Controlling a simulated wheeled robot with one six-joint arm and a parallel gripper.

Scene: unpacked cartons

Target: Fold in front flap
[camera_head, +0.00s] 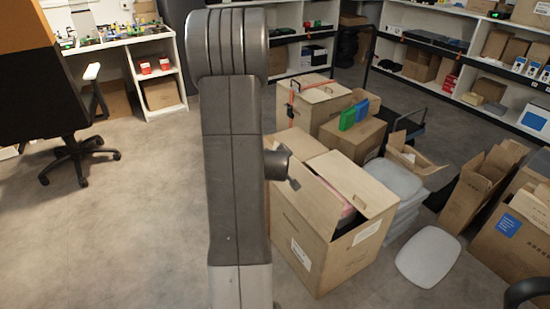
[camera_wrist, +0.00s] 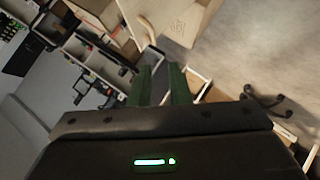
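The large open carton (camera_head: 322,262) stands on the floor right of my arm in the head view. One wide top flap (camera_head: 356,181) slopes at its right and back, and another flap (camera_head: 300,160) shows at its left. Something pinkish and dark lies inside, partly hidden. My gripper (camera_head: 292,182) is beside the carton's left upper edge, partly hidden behind my arm; contact cannot be told. In the wrist view its two green fingers (camera_wrist: 160,80) are apart with nothing between them. A tan cardboard surface (camera_wrist: 185,20) with a printed mark lies beyond the fingertips.
Stacked grey lids (camera_head: 395,180) and a loose lid (camera_head: 428,256) lie to the right, near open cartons (camera_head: 482,188). Floor (camera_head: 130,230) at left is clear except an office chair (camera_head: 75,150).

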